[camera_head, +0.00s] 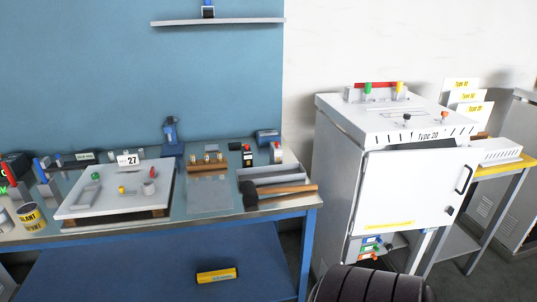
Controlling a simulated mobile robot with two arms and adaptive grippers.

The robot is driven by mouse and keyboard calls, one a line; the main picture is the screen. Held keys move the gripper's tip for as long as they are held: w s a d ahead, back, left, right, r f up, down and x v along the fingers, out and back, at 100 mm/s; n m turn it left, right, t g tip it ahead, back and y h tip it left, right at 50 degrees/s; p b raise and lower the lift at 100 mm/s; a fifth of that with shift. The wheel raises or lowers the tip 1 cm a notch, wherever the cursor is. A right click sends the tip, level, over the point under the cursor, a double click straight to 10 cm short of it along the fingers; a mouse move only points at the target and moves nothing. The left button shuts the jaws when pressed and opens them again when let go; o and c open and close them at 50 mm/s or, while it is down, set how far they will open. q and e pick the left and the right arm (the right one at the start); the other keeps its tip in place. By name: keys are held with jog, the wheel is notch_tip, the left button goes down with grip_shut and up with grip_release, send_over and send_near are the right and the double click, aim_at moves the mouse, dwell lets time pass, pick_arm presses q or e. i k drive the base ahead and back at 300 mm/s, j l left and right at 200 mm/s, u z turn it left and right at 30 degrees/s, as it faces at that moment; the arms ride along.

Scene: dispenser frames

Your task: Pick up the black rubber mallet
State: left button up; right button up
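The black rubber mallet (250,196) lies near the right front corner of the workbench (225,212). Its dark head is on the left, and its wooden handle points right toward the bench's right edge. The handle lies along the front of grey open trays (272,174), very close to them; I cannot tell whether it rests on their rim. Neither of my grippers is in view.
Left of the mallet are a clear sheet (210,197) and a white board (75,207) with small parts. Cans (32,216) stand farther left. A white cabinet (415,185) stands right of the bench. A yellow box (217,275) lies on the lower shelf.

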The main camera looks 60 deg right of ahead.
aim_at(250, 193)
jog(key=z, duration=2)
jog(key=i+l+u, duration=0.15)
jog(key=i+l, duration=0.25)
jog(key=i+l+u, duration=0.15)
jog(key=i+l, duration=0.2)
jog(key=i+l+u, duration=0.1)
jog(key=i+l, duration=0.25)
jog(key=l, duration=0.25)
